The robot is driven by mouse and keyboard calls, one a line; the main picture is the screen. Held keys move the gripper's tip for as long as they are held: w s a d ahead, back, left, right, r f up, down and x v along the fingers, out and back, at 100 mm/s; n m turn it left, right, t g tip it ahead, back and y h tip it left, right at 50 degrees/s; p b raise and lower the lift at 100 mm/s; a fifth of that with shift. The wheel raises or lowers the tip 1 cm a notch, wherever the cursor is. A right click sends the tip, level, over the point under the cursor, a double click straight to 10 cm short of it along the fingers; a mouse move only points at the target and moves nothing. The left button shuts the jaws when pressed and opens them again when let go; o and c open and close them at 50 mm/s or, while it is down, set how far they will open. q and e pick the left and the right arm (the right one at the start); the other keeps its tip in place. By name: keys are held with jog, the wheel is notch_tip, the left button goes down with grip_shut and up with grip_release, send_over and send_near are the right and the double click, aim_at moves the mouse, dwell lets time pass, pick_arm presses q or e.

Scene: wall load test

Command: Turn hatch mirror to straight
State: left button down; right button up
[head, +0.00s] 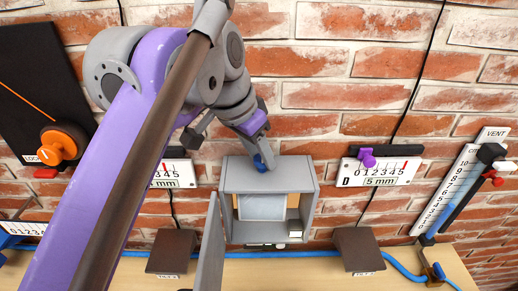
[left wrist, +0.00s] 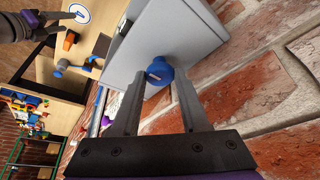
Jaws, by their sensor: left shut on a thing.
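The hatch is a grey box (head: 226,176) on the brick wall, its door (head: 211,245) swung open to the left. Inside is a pale grey mirror panel (head: 262,206); its exact angle is hard to tell. A blue knob (head: 261,164) is on top of the box, and it also shows in the left wrist view (left wrist: 158,72). My left gripper (head: 257,152) is shut on the knob, one finger on each side (left wrist: 157,85). My right gripper (left wrist: 66,26) shows small at the top left of the left wrist view, open and empty.
Scale plates with a purple slider (head: 367,158) and a red-knobbed vent lever (head: 497,181) are to the right. An orange knob (head: 62,145) on a black panel is at left. Brown blocks (head: 358,249) and a blue hose (head: 300,254) lie along the wooden ledge below.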

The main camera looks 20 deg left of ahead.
pick_arm(q)
jog(key=shift+n, duration=0.3)
pick_arm(e)
jog(key=shift+w+r, duration=0.1)
jog(key=shift+r, duration=0.05)
pick_arm(q)
jog(key=shift+c, duration=2.2)
grip_release()
jog(key=shift+r, duration=0.1)
jog(key=p+v, duration=0.1)
jog(key=v, duration=0.9)
jog(key=shift+s+r+p, duration=0.2)
jog(key=shift+r+p, duration=0.1)
pick_arm(e)
jog(key=shift+w+r, duration=0.35)
jog(key=shift+r, duration=0.25)
jog(key=shift+w+r, duration=0.35)
jog(key=shift+r, duration=0.2)
pick_arm(q)
jog(key=shift+s, duration=0.1)
pick_arm(e)
jog(key=shift+s, duration=0.1)
